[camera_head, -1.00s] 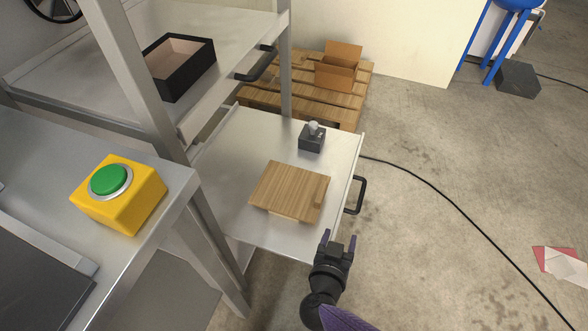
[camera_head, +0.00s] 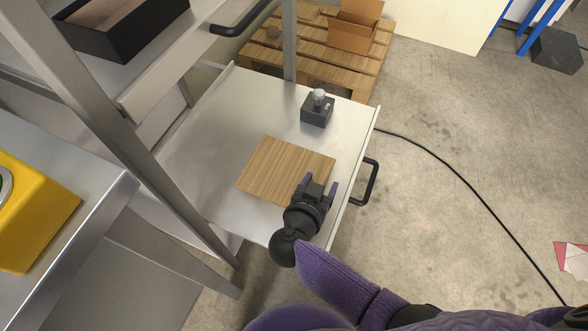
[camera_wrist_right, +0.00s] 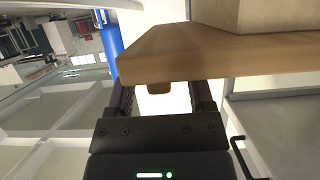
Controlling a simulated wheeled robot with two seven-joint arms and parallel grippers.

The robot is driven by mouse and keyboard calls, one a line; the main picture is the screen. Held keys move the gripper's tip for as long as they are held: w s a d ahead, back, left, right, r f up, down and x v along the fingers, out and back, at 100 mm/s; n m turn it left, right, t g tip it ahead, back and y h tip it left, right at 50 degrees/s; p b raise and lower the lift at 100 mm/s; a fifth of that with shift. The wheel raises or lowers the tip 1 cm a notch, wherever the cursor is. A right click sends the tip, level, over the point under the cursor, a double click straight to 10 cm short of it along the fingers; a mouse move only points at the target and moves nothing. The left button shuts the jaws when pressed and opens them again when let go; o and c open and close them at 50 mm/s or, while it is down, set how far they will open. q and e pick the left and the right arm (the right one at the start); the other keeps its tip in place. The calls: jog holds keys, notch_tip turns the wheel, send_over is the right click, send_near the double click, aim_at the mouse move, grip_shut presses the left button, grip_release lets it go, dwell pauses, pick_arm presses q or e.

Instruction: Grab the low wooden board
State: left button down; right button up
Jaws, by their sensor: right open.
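The low wooden board (camera_head: 284,168) lies on the light metal shelf (camera_head: 210,140) in the head view. My right gripper (camera_head: 319,187) is open at the board's near right corner, with its two purple fingers pointing toward it. In the right wrist view the board's edge (camera_wrist_right: 220,55) spans the upper right, just ahead of the open fingers (camera_wrist_right: 160,98). A small wooden piece shows under the edge between the fingers. I cannot tell whether the fingers touch the board. My left gripper is not in view.
A dark block with a grey knob (camera_head: 317,108) stands on the shelf behind the board. A black handle (camera_head: 371,182) sticks out at the shelf's right edge. A metal post (camera_head: 130,140) rises at the left, beside a yellow box (camera_head: 40,215). A pallet (camera_head: 290,50) lies behind.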

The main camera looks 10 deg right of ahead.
grip_shut()
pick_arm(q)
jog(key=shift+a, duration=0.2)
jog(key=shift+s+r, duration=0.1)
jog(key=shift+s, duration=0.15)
